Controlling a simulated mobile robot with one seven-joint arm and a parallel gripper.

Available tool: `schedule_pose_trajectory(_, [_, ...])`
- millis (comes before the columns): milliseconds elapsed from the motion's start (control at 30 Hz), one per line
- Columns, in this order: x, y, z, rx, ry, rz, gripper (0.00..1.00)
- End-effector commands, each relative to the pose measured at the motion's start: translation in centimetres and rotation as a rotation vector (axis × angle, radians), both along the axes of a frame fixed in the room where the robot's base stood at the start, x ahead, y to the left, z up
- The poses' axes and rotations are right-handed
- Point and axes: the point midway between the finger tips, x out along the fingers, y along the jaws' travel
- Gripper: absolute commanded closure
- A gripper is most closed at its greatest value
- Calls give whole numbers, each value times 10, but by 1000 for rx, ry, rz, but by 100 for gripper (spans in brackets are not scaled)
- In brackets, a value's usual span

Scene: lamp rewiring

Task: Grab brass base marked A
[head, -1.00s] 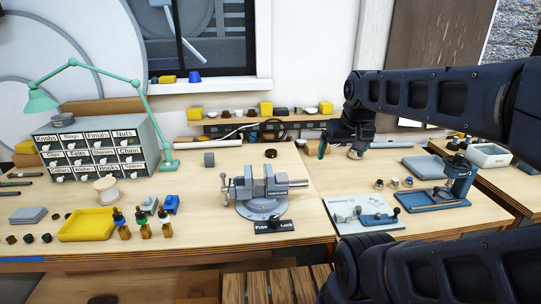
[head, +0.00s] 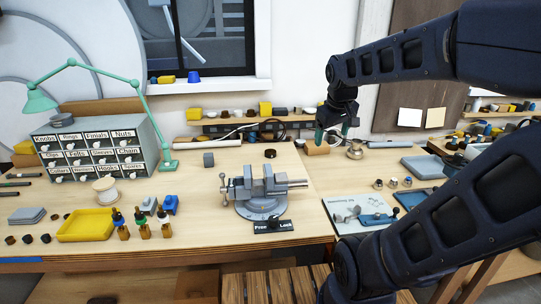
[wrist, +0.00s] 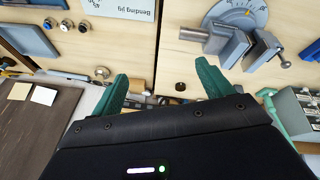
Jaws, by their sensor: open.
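A brass-coloured, round, flared piece (head: 355,151) stands near the back of the bench, just right of my gripper. A brass piece also shows in the wrist view (wrist: 102,72), just beyond the left finger. I cannot read a mark A on it. A tan cylinder (head: 317,149) lies just below my gripper in the head view. My gripper (head: 333,132) is open, fingers pointing down, above the back of the bench. In the wrist view my gripper (wrist: 162,75) has its green fingers wide apart with nothing between them.
A grey vise (head: 263,190) stands at mid-bench, with a dark ring (head: 270,153) behind it. Several small metal pieces (head: 392,182) and a bending jig board (head: 350,209) lie nearer. A shelf with small parts (head: 255,118) runs along the wall.

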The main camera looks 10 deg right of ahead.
Motion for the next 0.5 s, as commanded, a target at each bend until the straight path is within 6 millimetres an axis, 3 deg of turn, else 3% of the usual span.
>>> schedule_pose_trajectory(267, [77, 12, 5, -162, 65, 301, 21])
schedule_pose_trajectory(500, [144, 28, -1, -290, 123, 569, 21])
